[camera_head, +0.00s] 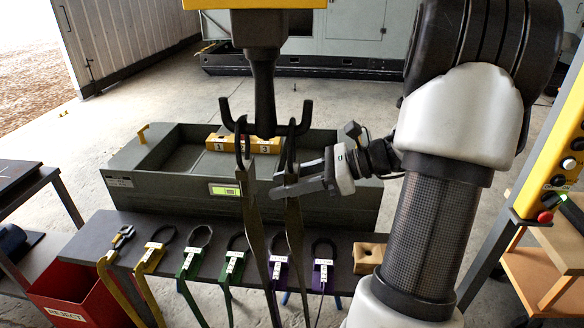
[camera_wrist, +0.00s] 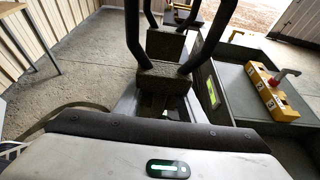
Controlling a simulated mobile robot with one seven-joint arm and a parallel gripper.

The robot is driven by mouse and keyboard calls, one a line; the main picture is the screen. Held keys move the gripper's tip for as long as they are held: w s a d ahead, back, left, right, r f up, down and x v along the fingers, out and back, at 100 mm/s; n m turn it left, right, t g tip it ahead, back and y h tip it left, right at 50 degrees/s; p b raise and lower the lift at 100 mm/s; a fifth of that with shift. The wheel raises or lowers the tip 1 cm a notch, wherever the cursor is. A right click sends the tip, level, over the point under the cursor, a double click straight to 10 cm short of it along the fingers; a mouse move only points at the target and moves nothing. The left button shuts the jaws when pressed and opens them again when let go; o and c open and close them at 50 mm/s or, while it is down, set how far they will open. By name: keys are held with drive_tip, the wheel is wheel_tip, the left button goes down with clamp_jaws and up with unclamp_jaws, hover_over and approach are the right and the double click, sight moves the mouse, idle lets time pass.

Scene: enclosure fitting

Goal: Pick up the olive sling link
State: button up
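Two dark sling links hang from the black double hook (camera_head: 265,118). Both look dark grey-olive, and I cannot tell their shades apart. The left link (camera_head: 251,205) hangs clear of my gripper. The right link (camera_head: 294,225) passes at my gripper (camera_head: 297,178), whose fingers point left at it, just below its loop. In the wrist view the nearer link's block (camera_wrist: 163,76) stands just ahead, with its two bars rising. The farther link's block (camera_wrist: 166,43) is behind it. Contact and finger gap are unclear.
A grey tray (camera_head: 150,183) with a yellow numbered block (camera_head: 243,144) stands behind the links. On the bench (camera_head: 103,226) lie several tagged loops in yellow, green and purple, and a wooden block (camera_head: 368,258). A red reject bin (camera_head: 75,292) is at left.

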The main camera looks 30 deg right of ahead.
drive_tip(key=x, duration=0.2)
drive_tip(key=shift+w+a+f, duration=0.1)
drive_tip(key=shift+w+a, duration=0.05)
drive_tip(key=shift+a, duration=0.05)
clamp_jaws()
